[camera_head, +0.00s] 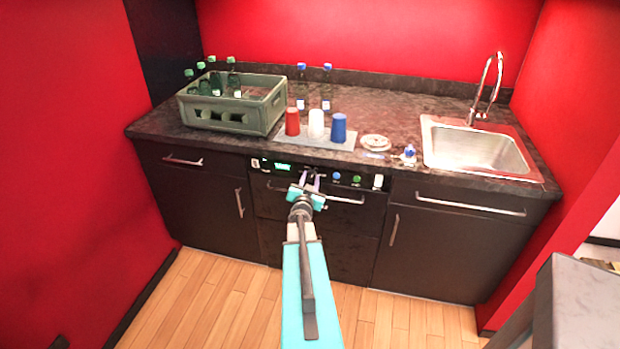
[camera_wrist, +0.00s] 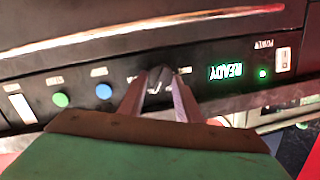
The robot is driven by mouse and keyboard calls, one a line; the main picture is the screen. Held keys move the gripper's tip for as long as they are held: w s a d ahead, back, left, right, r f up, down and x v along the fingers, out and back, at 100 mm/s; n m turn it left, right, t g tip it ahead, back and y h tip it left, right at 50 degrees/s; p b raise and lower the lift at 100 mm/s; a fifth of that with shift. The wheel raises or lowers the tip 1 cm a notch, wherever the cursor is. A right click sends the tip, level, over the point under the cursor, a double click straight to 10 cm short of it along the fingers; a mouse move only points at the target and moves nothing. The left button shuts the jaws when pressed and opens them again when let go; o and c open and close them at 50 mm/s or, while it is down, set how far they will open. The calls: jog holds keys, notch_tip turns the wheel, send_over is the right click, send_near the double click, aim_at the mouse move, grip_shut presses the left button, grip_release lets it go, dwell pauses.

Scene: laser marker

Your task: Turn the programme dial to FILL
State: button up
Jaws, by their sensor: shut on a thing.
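The programme dial (camera_wrist: 158,82) is a dark knob on the black control panel (camera_wrist: 125,85) in the wrist view. My gripper (camera_wrist: 160,88) has its two fingers around the dial, shut on it. In the head view my gripper (camera_head: 309,180) reaches the front panel below the counter edge, and its fingers and the arm hide the dial there. Small labels sit on both sides of the dial, too blurred to read. The green display (camera_wrist: 227,72) reads READY and appears upside down in the wrist view.
A blue button (camera_wrist: 103,91), a green button (camera_wrist: 61,99) and a white switch (camera_wrist: 22,108) share the panel. A power switch (camera_wrist: 283,60) is at its other end. On the counter are a bottle crate (camera_head: 228,118), three cups on a grey mat (camera_head: 300,139) and a sink (camera_head: 475,150).

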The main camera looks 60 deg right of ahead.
jog(key=shift+s+d+r, duration=0.1)
jog(key=shift+d+r, duration=0.05)
jog(key=shift+r, duration=0.05)
jog(key=o, duration=1)
jog(key=shift+f, duration=0.15)
jog(key=shift+o, duration=0.2)
jog(key=shift+s+a, duration=0.15)
jog(key=shift+a, duration=0.55)
jog(key=p+v, duration=0.3)
jog(key=v, duration=0.9)
jog(key=shift+a, duration=0.25)
